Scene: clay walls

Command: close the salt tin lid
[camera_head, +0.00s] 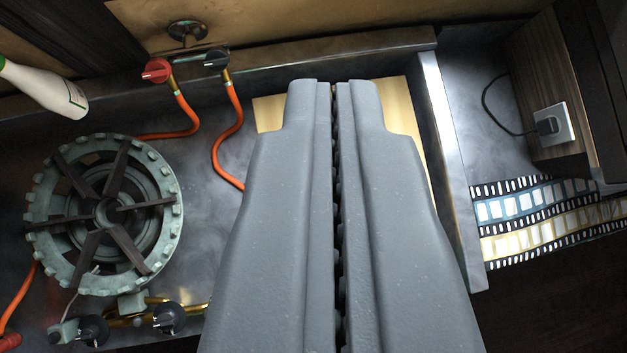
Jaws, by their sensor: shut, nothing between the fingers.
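My gripper (335,88) reaches up through the middle of the view, its two grey fingers together with only a thin dark seam between them and nothing held. No salt tin or lid can be made out in this view. A pale wooden board (268,112) lies behind the fingers and is mostly hidden by them.
A round gas burner (165,225) stands at left, with orange hoses (232,120) and a red valve (156,70) above it. A white bottle (45,88) is at upper left. A metal edge (447,150), film-strip pattern (545,215) and wall socket (552,125) are at right.

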